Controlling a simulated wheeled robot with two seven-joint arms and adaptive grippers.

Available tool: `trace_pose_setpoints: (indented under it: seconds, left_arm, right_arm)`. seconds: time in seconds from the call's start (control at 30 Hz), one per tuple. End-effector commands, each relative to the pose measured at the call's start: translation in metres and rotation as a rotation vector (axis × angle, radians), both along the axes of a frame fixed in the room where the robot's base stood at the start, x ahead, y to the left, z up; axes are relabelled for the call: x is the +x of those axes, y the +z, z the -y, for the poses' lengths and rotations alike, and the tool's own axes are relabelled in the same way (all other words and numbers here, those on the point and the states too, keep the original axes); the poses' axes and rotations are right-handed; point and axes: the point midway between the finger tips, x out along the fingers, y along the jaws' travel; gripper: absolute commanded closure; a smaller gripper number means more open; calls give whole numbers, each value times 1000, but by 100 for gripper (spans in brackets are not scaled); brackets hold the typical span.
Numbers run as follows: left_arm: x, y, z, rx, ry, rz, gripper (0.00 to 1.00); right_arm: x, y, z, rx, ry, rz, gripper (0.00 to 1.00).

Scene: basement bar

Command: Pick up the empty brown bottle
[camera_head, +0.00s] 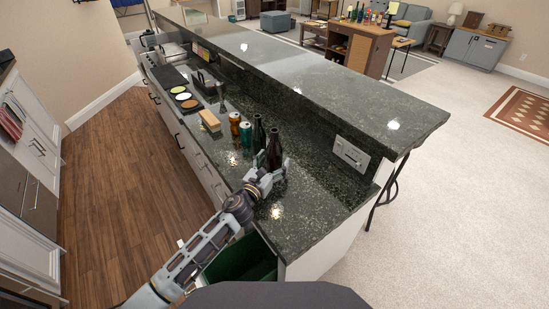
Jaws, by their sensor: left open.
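The brown bottle (274,149) stands upright on the dark stone counter, near its front end. My left gripper (271,173) is open at the bottle's lower part, with a finger showing on either side of it. The gripper hides the bottle's base, and I cannot tell whether the fingers touch it. A dark green bottle (259,135) stands just behind and to the left of the brown one. My right gripper is not in view.
A teal can (245,134), an orange can (234,123) and a wooden block (209,120) are farther back on the counter (312,205). A raised bar ledge (330,92) runs along the right. An open green-lined drawer or bin (240,262) is below the arm.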

Motion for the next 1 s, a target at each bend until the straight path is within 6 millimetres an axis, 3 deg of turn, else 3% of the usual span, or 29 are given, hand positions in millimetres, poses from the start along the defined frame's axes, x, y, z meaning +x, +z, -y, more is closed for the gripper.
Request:
trace_pose_setpoints:
  seconds: [0.2,0.67,1.0]
  left_arm:
    - [9,0,5,-1,0,0,24]
    - [10,0,5,0,-1,0,24]
    - [9,0,5,0,-1,0,66]
  right_arm:
    - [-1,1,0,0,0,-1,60]
    - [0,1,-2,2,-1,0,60]
    - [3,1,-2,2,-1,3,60]
